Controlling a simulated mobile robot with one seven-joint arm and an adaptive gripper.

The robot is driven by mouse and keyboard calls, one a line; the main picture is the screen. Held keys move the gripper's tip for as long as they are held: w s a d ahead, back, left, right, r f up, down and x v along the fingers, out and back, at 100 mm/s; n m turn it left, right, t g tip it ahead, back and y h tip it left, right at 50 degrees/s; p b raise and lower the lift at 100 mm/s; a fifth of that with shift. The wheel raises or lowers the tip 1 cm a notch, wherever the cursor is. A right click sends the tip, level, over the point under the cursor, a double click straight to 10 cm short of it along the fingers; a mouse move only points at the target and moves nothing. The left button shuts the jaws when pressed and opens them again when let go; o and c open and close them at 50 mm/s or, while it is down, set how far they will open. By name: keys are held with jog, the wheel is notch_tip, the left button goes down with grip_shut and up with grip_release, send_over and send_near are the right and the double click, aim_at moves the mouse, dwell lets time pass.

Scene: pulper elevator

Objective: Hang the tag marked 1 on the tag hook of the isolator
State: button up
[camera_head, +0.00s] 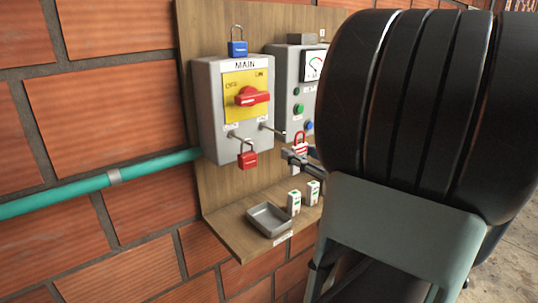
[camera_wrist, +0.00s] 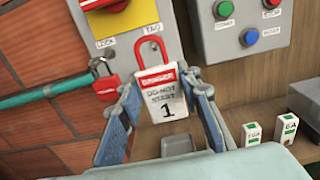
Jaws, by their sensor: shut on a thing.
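The isolator (camera_head: 208,112) is a grey box marked MAIN with a red rotary switch on a yellow plate. Its tag hook (camera_head: 272,129) is a thin rod sticking out of the lower front; in the wrist view, the TAG label (camera_wrist: 152,28) shows. My gripper (camera_head: 296,157) is shut on the tag marked 1 (camera_wrist: 168,103), a white and red danger tag with a red loop (camera_wrist: 153,50) at its top. The tag hangs upright between the fingers, its loop just below the TAG label. I cannot tell whether the loop is around the hook.
A red padlock (camera_head: 247,160) hangs at the isolator's lock position, left of the tag. A blue padlock (camera_head: 237,48) is on top. A grey button box (camera_wrist: 240,25) stands right. The shelf below holds a tray (camera_head: 258,225) and two small labelled blocks (camera_head: 294,203).

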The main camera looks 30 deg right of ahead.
jog(key=w+f+b, duration=0.1)
jog(key=w, duration=0.6)
jog(key=shift+a+f+b, duration=0.25)
jog(key=shift+a+b, duration=0.05)
dwell(0.4)
dwell(0.5)
jog(key=o, duration=1.1)
jog(key=shift+s, duration=0.1)
jog(key=s, duration=0.8)
jog(key=s+d, duration=0.1)
jog(key=s, duration=0.2)
jog(key=shift+s, duration=0.4)
